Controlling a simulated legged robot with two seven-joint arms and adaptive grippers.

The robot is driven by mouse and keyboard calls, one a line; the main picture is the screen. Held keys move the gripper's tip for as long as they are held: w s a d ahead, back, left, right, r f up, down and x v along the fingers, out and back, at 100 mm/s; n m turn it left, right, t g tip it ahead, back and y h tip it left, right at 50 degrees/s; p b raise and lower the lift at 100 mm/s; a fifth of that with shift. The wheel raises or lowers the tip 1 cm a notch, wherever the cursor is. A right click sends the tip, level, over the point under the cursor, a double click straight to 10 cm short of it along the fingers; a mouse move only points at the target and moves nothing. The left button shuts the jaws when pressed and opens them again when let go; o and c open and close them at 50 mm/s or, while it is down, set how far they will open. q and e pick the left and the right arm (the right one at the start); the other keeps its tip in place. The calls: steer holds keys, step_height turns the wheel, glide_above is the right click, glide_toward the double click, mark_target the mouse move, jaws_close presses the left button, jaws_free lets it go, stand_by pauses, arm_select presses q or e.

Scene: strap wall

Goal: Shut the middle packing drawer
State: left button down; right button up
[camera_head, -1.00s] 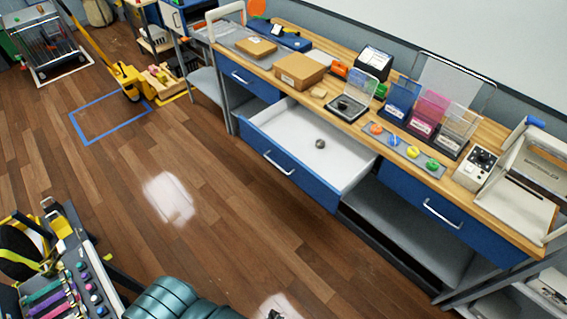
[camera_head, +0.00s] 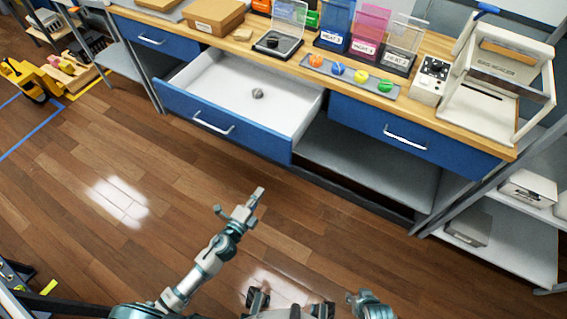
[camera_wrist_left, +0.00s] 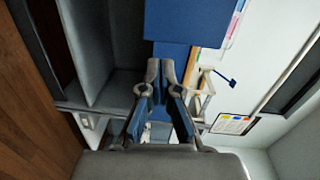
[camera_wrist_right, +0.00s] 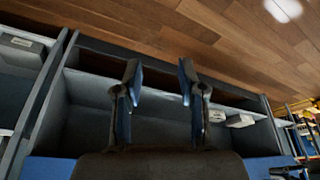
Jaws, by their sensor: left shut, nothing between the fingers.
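The middle packing drawer (camera_head: 198,120) has a blue front with a silver handle (camera_head: 213,123) and stands pulled out from the bench. Its white inside holds a small dark round thing (camera_head: 257,94). My left gripper (camera_head: 250,203) is shut and empty, in front of and below the drawer, apart from it. In the left wrist view its fingertips (camera_wrist_left: 160,66) are close together, with a blue panel (camera_wrist_left: 185,20) beyond them. My right gripper (camera_wrist_right: 159,72) is open and empty in its wrist view; in the head view it shows at the lower edge (camera_head: 368,300), partly cut off.
The left drawer (camera_head: 150,40) and right drawer (camera_head: 395,135) are closed. An open grey shelf (camera_head: 375,172) lies right of the middle drawer. The wooden benchtop (camera_head: 425,105) carries boxes, coloured holders and a control box (camera_head: 430,80). The floor before the bench is clear.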

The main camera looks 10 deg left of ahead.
arm_select(q)
step_height(320, 180, up, 3)
steer(key=d+m, duration=0.1)
glide_toward(286, 155)
steer(key=shift+t+h, duration=0.3)
steer(key=shift+h, duration=0.1)
steer(key=x, duration=0.4)
steer(key=f+x, duration=0.1)
steer(key=x, duration=0.1)
steer(key=shift+w+b, duration=0.1)
steer(key=shift+b, duration=0.2)
steer(key=shift+w+d, duration=0.1)
steer(key=shift+w, duration=0.45)
arm_select(e)
steer(key=shift+w+a+r+t, duration=0.25)
steer(key=shift+w+r+t, duration=0.55)
steer(key=shift+r, duration=0.35)
